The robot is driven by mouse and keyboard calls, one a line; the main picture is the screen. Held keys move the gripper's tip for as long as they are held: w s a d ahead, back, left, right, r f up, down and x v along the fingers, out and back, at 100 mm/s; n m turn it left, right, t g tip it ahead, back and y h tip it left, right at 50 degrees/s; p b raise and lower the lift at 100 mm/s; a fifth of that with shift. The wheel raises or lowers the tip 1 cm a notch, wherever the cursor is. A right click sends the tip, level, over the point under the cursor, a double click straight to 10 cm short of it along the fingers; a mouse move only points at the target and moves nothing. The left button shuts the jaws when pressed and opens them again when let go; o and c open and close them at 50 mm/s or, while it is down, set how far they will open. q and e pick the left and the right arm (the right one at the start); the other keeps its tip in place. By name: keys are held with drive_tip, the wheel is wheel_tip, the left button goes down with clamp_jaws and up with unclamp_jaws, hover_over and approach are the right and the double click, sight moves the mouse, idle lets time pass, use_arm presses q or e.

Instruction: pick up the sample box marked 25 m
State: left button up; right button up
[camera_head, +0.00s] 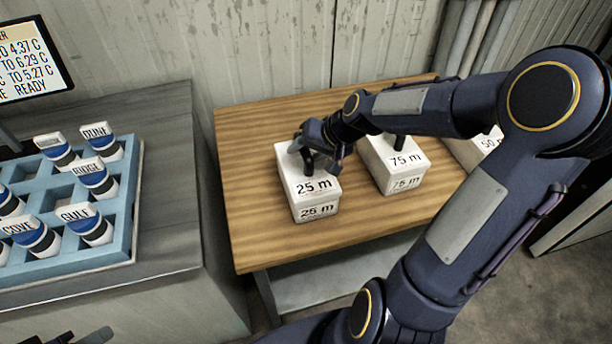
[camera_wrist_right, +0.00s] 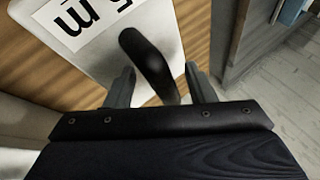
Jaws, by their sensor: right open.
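The white sample box marked 25 m (camera_head: 315,200) stands on the wooden table, with its label on the top and the front. A dark upright handle (camera_wrist_right: 148,62) rises from its lid. My right gripper (camera_head: 312,155) is over the box at the handle, with its jaws open. In the right wrist view, the handle lies between the two fingers (camera_wrist_right: 159,70), and I cannot tell whether either finger touches it. The box top (camera_wrist_right: 105,66) shows there with part of its label. A dark tip at the bottom left edge (camera_head: 88,337) may be my left gripper, mostly cut off.
The 75 m box (camera_head: 398,172) stands close to the right, partly under my right arm. A 50 m box (camera_head: 478,150) is further right. Left is a grey counter (camera_head: 175,200) with a blue rack (camera_head: 122,225) of several labelled jars. The table (camera_head: 245,190) is clear left of the 25 m box.

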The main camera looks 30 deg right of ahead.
drive_tip(key=shift+a, duration=0.1)
drive_tip(key=shift+c, duration=0.2)
clamp_jaws()
drive_tip(key=shift+s+f, duration=0.1)
idle(1.1)
